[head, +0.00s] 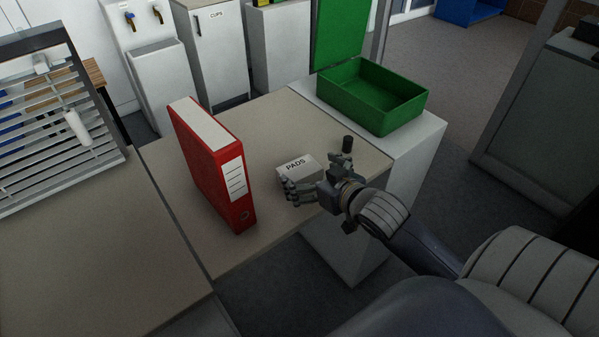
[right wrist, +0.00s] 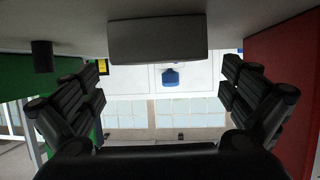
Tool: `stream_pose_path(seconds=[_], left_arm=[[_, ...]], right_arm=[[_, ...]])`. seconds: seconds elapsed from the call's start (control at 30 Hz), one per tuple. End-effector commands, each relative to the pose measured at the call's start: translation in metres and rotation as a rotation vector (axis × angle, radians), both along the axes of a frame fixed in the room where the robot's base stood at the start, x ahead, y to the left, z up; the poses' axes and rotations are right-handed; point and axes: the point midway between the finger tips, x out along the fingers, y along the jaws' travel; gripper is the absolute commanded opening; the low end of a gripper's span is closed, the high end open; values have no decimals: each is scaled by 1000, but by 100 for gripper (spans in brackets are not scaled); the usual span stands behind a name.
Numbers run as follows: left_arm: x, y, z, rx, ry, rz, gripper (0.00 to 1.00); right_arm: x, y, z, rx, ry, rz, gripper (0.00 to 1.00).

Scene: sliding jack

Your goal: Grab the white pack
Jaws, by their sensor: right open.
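The white pack (head: 297,164), marked PADS, lies on the beige table top to the right of the red binder. My right gripper (head: 298,189) is open at the near side of the pack and hides part of it. In the right wrist view, which looks upside down, the pack (right wrist: 158,41) is a grey block at the top centre. The open fingers of my right gripper (right wrist: 164,84) stand left and right, with the pack ahead between their lines and apparently not gripped. My left gripper is not in view.
A red binder (head: 232,183) stands upright left of the pack. A small black cylinder (head: 347,145) stands right of it. An open green box (head: 377,99) sits on a white stand behind right. Bare table top (head: 262,128) lies behind the pack.

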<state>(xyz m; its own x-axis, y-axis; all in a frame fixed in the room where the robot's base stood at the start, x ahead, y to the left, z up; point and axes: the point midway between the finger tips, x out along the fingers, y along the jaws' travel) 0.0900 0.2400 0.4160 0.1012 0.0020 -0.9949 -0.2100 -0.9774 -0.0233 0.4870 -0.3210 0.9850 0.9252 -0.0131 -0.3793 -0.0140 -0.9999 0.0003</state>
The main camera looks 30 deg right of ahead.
Motion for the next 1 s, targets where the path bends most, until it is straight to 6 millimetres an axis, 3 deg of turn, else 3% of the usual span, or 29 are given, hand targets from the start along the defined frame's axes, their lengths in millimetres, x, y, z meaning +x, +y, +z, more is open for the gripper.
stream_pose_path(seconds=[0.1,0.17,0.6,0.9,1.0], left_arm=[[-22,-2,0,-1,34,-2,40],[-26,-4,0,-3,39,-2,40],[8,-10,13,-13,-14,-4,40],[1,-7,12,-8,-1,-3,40],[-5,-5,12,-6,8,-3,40]], right_arm=[[8,0,-2,0,-1,1,100],[10,0,-3,0,-1,0,100],[52,0,-24,0,-1,1,100],[55,0,-26,-1,0,1,100],[55,0,-26,-1,0,1,77]])
